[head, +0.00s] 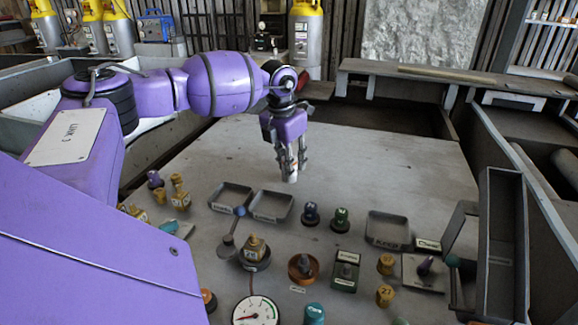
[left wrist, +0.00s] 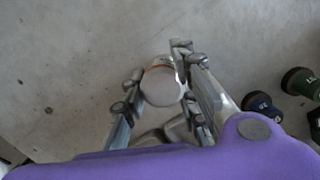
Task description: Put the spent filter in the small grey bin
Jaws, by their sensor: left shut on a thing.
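My left gripper (head: 289,172) points down over the bare grey table, behind the row of trays. It is shut on a pale cylinder (head: 291,178). In the left wrist view the cylinder (left wrist: 161,87) shows a round pale grey end with a thin orange-red edge, between the fingers. It may be the spent filter; I see no readable mark on it. Two shallow grey trays, the left one (head: 231,196) and the right one (head: 271,205), lie nearer than the gripper. A larger grey tray (head: 387,229) is further right. I cannot tell which container is the small grey bin.
A blue knob (head: 311,214) and a green knob (head: 341,218) stand between the trays. Several yellow weights, knobs and a dial gauge (head: 256,311) crowd the front. A long dark box (head: 503,240) stands at the right. The table's back half is clear.

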